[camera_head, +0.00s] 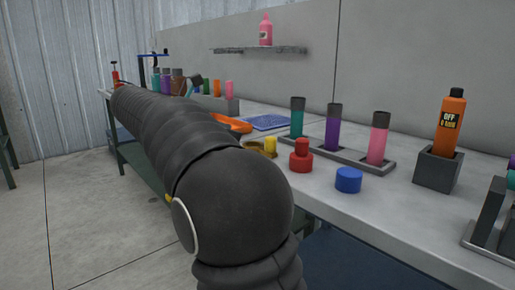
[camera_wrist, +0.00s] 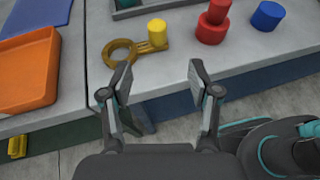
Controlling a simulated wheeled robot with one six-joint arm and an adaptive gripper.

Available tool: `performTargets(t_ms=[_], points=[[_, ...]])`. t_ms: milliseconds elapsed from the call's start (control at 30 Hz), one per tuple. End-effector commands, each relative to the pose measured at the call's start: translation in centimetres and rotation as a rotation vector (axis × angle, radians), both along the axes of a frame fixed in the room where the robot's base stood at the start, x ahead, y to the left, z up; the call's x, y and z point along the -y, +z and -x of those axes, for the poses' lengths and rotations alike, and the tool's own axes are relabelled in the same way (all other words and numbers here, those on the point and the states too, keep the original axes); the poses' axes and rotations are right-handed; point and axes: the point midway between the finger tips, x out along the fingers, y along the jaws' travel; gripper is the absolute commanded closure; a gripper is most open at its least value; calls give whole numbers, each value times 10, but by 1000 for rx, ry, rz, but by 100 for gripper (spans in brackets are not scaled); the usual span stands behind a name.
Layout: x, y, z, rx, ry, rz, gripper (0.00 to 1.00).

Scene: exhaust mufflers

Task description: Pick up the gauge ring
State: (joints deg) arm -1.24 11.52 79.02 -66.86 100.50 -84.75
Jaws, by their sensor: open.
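The gauge ring (camera_wrist: 142,46) is a flat brass-coloured ring with a short handle, lying on the grey bench top near its front edge. A yellow cylinder (camera_wrist: 157,31) stands at its handle end; I cannot tell if it is part of it. In the head view the ring (camera_head: 256,147) is partly hidden behind my arm. My gripper (camera_wrist: 160,73) is open and empty in the wrist view, its two fingers apart. The ring shows beyond the fingertips, toward the left finger. My gripper is hidden in the head view.
A red stepped piece (camera_wrist: 212,24) and a blue cylinder (camera_wrist: 267,15) stand to the right of the ring. An orange tray (camera_wrist: 28,75) lies to the left. A grey rack (camera_head: 340,158) with coloured cylinders and a block with an orange bottle (camera_head: 451,117) stand on the bench.

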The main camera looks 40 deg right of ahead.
Motion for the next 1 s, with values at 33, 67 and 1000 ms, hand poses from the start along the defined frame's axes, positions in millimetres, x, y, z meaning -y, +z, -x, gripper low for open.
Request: performTargets(t_ms=[33,67,1000], points=[[5,-2,0,-6,-2,3,39],[8,-3,1,-8,-4,4,39],[114,-56,16,-5,-3,1,39]])
